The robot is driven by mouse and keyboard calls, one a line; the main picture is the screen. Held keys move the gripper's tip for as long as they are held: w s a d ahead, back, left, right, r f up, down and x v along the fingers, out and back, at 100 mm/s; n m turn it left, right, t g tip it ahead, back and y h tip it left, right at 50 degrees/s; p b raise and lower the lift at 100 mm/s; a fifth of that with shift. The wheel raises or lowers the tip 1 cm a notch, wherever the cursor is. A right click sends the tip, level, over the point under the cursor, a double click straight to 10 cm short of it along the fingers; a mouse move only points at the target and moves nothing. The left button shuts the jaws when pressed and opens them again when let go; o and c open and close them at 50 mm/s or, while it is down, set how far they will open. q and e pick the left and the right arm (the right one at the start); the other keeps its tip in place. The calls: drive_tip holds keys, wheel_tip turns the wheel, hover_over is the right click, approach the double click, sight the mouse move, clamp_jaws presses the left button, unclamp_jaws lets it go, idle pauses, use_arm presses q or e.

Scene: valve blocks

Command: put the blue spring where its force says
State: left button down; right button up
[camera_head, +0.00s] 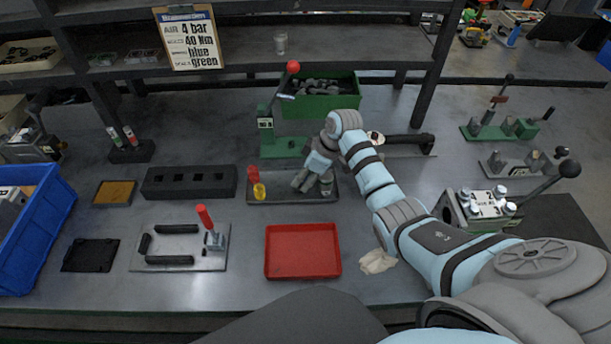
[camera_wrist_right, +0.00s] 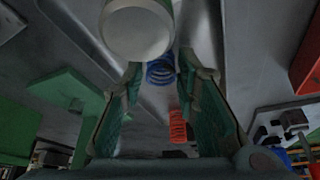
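The blue spring (camera_wrist_right: 160,71) shows in the right wrist view between and just beyond the tips of my right gripper (camera_wrist_right: 160,75). The fingers are apart, and contact with the spring cannot be told. In the head view my right gripper (camera_head: 304,181) is low over a dark grey tray (camera_head: 290,198) and hides the blue spring. A green press (camera_head: 265,124) with a small display and red-knobbed lever stands behind the tray. My left gripper is out of view.
A cylinder (camera_head: 326,184) stands close right of my gripper; its pale round end (camera_wrist_right: 138,30) looms in the wrist view. A black block with holes (camera_head: 188,182) lies left, a red tray (camera_head: 302,251) in front. A note (camera_head: 189,38) reads 4 bar, 40 Nm, blue, green.

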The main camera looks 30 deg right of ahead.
drive_tip(key=shift+o, duration=0.9)
drive_tip(key=shift+r, duration=0.1)
drive_tip(key=p+v, duration=0.2)
drive_tip(key=v, duration=1)
drive_tip(key=shift+p, duration=0.35)
drive_tip(key=shift+r, duration=0.1)
